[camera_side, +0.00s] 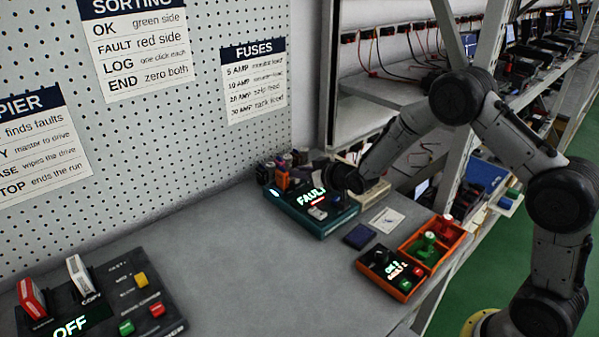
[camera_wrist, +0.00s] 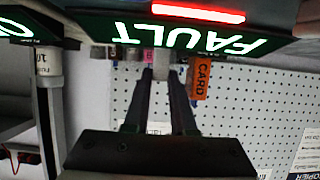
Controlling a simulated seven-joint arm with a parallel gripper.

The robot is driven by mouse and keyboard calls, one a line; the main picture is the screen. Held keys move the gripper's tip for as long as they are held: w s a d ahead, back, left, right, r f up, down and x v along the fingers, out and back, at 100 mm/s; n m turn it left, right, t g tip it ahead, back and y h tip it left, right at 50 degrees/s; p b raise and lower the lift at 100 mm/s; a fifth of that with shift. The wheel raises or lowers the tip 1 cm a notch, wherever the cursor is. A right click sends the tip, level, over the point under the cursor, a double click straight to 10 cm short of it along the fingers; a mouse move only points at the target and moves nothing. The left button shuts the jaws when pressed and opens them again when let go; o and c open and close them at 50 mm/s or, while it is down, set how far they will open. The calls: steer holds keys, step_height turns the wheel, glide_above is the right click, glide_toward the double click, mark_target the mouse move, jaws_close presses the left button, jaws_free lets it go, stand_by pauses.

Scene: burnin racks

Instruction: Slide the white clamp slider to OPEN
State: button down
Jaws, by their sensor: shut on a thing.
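The teal tester box (camera_side: 322,229) with a lit FAULT display (camera_side: 311,197) and a red bar stands at the back of the bench. My gripper (camera_side: 328,175) is down at its back edge, its fingertips hidden in the side view. In the wrist view the fingers of my gripper (camera_wrist: 162,78) reach to the box's edge beside the upside-down FAULT display (camera_wrist: 210,38). They are closed on a small pale piece, the white clamp slider (camera_wrist: 161,56), partly hidden by the fingers. The slider's position against any OPEN mark cannot be read.
An orange CARD tag (camera_wrist: 201,80) is close to the fingers. Small coloured parts (camera_side: 280,175) stand left of my gripper. A dark blue block (camera_side: 359,236) and an orange tray (camera_side: 432,243) are to the right. The grey bench (camera_side: 225,265) is clear at centre.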

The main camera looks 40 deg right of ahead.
steer(key=shift+d, duration=2)
steer(key=c, duration=0.7)
jaws_free()
steer(key=v, duration=1.4)
steer(key=shift+w, duration=0.1)
steer(key=shift+r, duration=0.1)
